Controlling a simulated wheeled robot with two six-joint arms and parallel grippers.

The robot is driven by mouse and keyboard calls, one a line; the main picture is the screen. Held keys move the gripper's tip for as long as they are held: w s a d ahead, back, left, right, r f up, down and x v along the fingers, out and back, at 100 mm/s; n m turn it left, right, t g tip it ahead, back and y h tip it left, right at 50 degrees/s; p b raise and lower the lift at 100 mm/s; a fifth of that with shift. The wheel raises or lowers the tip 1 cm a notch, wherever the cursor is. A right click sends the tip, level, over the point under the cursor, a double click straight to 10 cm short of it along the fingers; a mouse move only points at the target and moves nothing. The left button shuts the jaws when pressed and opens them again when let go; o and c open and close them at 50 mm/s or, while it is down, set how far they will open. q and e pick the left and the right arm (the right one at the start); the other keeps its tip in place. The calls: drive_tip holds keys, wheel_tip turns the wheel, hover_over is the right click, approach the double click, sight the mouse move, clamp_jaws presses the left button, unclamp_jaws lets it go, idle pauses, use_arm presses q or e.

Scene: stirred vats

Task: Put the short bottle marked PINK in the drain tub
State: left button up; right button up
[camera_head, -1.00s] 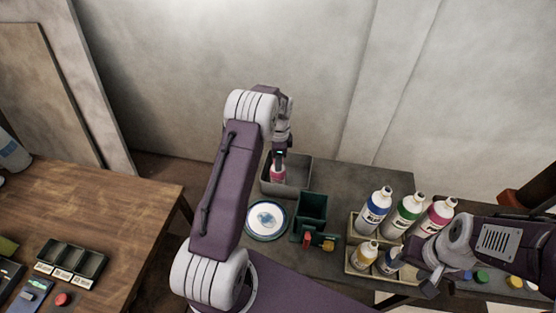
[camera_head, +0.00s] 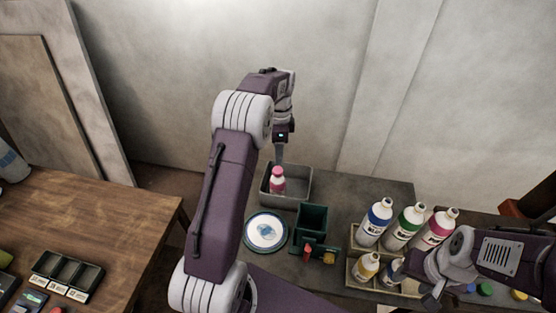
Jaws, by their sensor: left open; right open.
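The short bottle with a pink cap and pink band (camera_head: 277,181) stands upright inside the grey drain tub (camera_head: 302,196) at the back of the grey table. Any word on its label is too small to read. My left gripper (camera_head: 280,158) is open and empty, above the tub and just over the bottle, apart from it. My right gripper (camera_head: 434,297) is at the lower right beside the bottle rack, partly hidden by its own arm, with nothing seen in it.
A rack (camera_head: 352,272) holds tall blue, green and pink bottles and shorter yellow and blue ones. A dark green container (camera_head: 312,220) and a white dish with a blue smear (camera_head: 266,231) stand before the tub. A wooden table (camera_head: 110,215) is at left.

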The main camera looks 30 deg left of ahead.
use_arm(q)
drive_tip(key=s+d+f+n, duration=0.1)
drive_tip(key=s+d+n, duration=0.4)
drive_tip(key=s, duration=0.6)
drive_tip(key=s+d+f+n+t, duration=0.1)
drive_tip(key=s+d+n, duration=0.4)
drive_tip(key=s, duration=0.6)
drive_tip(key=n, duration=0.2)
drive_tip(key=shift+s+d+n, duration=0.2)
drive_tip(key=shift+s+n, duration=0.2)
drive_tip(key=shift+f, duration=0.1)
